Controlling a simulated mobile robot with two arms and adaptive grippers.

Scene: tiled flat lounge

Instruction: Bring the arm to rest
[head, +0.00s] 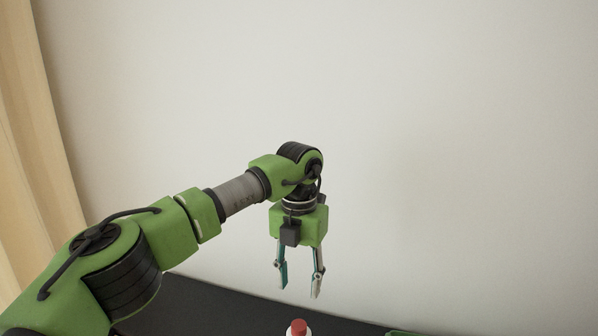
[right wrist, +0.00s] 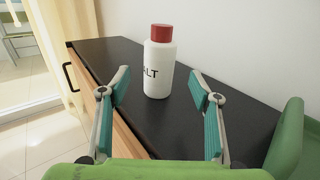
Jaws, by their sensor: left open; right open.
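My left gripper (head: 300,288) hangs pointing down in the head view, with its two fingers apart and nothing between them. It is above a dark counter top (head: 215,308). A white bottle with a red cap (head: 298,328) shows only its top at the bottom edge, below the left gripper. In the right wrist view the bottle (right wrist: 157,82) stands upright on the counter, with the letters "ALT" visible. My right gripper (right wrist: 160,77) is open there, its fingers spread to either side of the bottle in the picture. The bottle appears beyond the fingertips, with visible gaps on both sides.
A plain wall (head: 420,130) stands behind the counter. A beige curtain (head: 28,150) hangs at the left. The counter has a wooden front with a black handle (right wrist: 72,77), and tiled floor (right wrist: 40,145) lies left of it.

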